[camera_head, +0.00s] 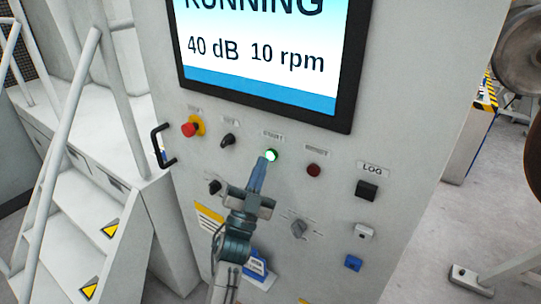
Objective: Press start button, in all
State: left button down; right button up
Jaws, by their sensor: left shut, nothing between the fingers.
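The start button (271,155) is a small round button, lit green, on the grey control panel (420,120) under a small label. My left gripper (262,164) is shut and empty. Its fingertips are at the lower left edge of the button and look to be touching it or very close; I cannot tell which. The screen (262,50) above reads "RUNNING", "40 dB" and "10 rpm". My right gripper is not in view.
A red emergency knob (190,128), a black knob (228,140), a dark red button (313,170) and a black LOG button (366,189) surround the start button. A black handle (160,146) is on the panel's left edge. White stairs with railings (70,140) stand at left.

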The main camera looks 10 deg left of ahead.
pick_arm(q)
jog(key=shift+s+a+p, duration=0.15)
jog(key=shift+s+a, duration=0.15)
jog(key=shift+s, duration=0.45)
jog(key=shift+s+a+p, duration=0.15)
jog(key=shift+s+a, duration=0.1)
jog(key=shift+s, duration=0.55)
jog(key=shift+s+a+p, duration=0.15)
jog(key=shift+s+a, duration=0.15)
jog(key=shift+s, duration=0.45)
